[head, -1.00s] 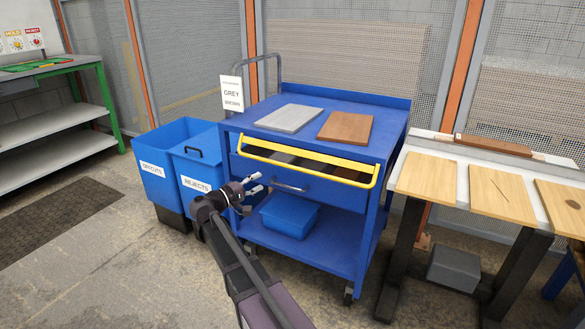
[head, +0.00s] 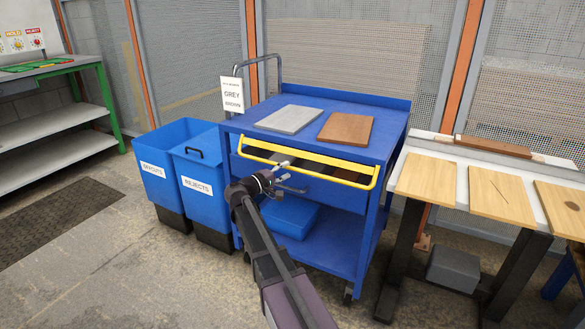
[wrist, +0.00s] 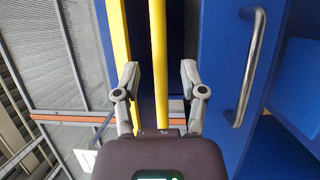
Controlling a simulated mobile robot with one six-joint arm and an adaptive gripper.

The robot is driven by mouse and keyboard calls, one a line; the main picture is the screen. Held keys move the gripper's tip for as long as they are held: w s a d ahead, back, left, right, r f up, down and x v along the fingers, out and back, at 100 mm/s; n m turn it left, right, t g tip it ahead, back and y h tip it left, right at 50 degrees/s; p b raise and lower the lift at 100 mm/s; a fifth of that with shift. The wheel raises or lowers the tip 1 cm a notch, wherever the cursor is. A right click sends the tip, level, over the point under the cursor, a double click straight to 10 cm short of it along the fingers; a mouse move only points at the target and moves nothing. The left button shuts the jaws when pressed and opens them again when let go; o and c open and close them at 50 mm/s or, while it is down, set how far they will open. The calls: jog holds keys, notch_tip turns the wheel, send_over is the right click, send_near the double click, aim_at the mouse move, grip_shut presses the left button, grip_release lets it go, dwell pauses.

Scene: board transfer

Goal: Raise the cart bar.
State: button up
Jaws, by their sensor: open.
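The yellow cart bar (head: 330,177) runs across the front of the blue cart (head: 375,262), below its top. In the wrist view the bar (wrist: 158,50) runs lengthwise between my spread fingers. My gripper (head: 284,172) is open and empty, in front of the bar's left half in the head view. In the wrist view my gripper (wrist: 160,78) has one finger on each side of the bar. I cannot tell whether the bar is fully between the fingers or just beyond them. A second yellow strip (wrist: 117,40) lies left of it.
A grey board (head: 289,119) and a brown board (head: 345,128) lie on the cart. A metal drawer handle (wrist: 250,70) is right of my fingers. Blue bins (head: 205,185) stand left of the cart, and a table with boards (head: 428,178) stands right.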

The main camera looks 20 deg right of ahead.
jog(key=shift+x, duration=1.3)
grip_shut()
jog(key=shift+d, duration=0.4)
jog(key=shift+a, duration=0.2)
jog(key=shift+s+r, duration=0.1)
